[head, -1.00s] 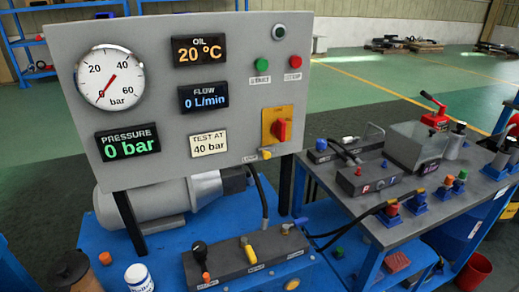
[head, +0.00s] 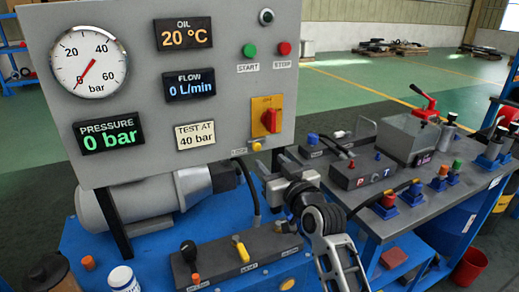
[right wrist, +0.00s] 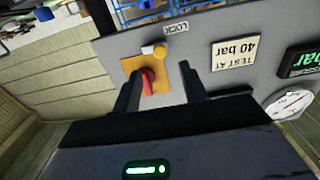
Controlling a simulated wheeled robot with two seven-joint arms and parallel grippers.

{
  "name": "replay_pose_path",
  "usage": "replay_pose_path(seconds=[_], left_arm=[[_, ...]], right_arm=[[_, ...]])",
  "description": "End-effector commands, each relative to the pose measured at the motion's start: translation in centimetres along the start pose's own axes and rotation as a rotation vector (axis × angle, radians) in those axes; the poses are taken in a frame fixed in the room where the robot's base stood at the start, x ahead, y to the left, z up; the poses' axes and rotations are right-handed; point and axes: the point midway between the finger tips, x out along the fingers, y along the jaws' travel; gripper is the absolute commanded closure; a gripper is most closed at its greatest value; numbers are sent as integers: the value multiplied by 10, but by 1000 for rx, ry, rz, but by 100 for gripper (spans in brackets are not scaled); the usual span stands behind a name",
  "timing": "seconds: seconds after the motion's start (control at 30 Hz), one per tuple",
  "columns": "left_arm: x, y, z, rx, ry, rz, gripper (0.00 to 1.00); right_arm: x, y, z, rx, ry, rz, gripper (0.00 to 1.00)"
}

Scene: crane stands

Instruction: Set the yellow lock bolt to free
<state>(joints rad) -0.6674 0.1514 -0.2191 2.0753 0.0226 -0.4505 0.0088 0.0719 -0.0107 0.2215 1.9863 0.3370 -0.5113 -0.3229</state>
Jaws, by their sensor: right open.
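The yellow lock bolt (head: 257,146) is a small knob at the lower edge of the grey panel (head: 225,105), beside a LOCK label (head: 239,151) and below the red switch (head: 270,120) on its yellow plate. In the right wrist view the bolt's yellow knob (right wrist: 160,52) has a pale part beside it, and the picture is upside down. My right gripper (head: 273,168) is open and empty, just below and right of the bolt. In the wrist view its two fingers (right wrist: 158,70) stand apart, with the bolt and red switch showing between them. My left gripper is not in view.
A dark valve block (head: 235,262) with a black lever and a yellow lever stands below the panel. On the right, a bench (head: 405,210) holds hoses, fittings and a grey box (head: 408,142). A white bottle (head: 123,279) stands at the lower left.

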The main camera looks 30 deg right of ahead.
Motion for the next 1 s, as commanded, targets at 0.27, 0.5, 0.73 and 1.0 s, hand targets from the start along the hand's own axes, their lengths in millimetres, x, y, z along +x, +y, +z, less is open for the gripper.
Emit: replay_pose_path(seconds=[0.27,0.5,0.73,1.0], left_arm=[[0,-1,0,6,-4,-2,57],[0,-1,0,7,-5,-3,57],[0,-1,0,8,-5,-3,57],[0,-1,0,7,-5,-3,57]], right_arm=[[55,0,-1,1,2,-1,57],[76,0,0,0,0,-1,57],[78,0,0,0,1,0,57],[78,0,1,0,0,0,100]])
